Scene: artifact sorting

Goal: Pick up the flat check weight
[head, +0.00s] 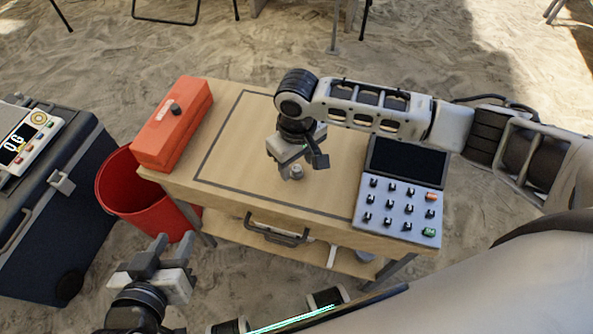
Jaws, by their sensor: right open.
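A small grey metal weight (297,172) stands on the wooden table (232,180), inside the dark outlined rectangle; I take it for the check weight. It is partly hidden by my right gripper (297,157), which is right above it, pointing down with its fingers apart. I cannot tell whether the fingers reach down beside the weight or touch it.
An orange box (172,127) lies at the table's left edge. A keypad device with a dark screen (398,207) is at the right. A red bin (130,197) and a dark case (57,215) carrying a digital scale (28,142) stand left. The outlined area is otherwise mostly clear.

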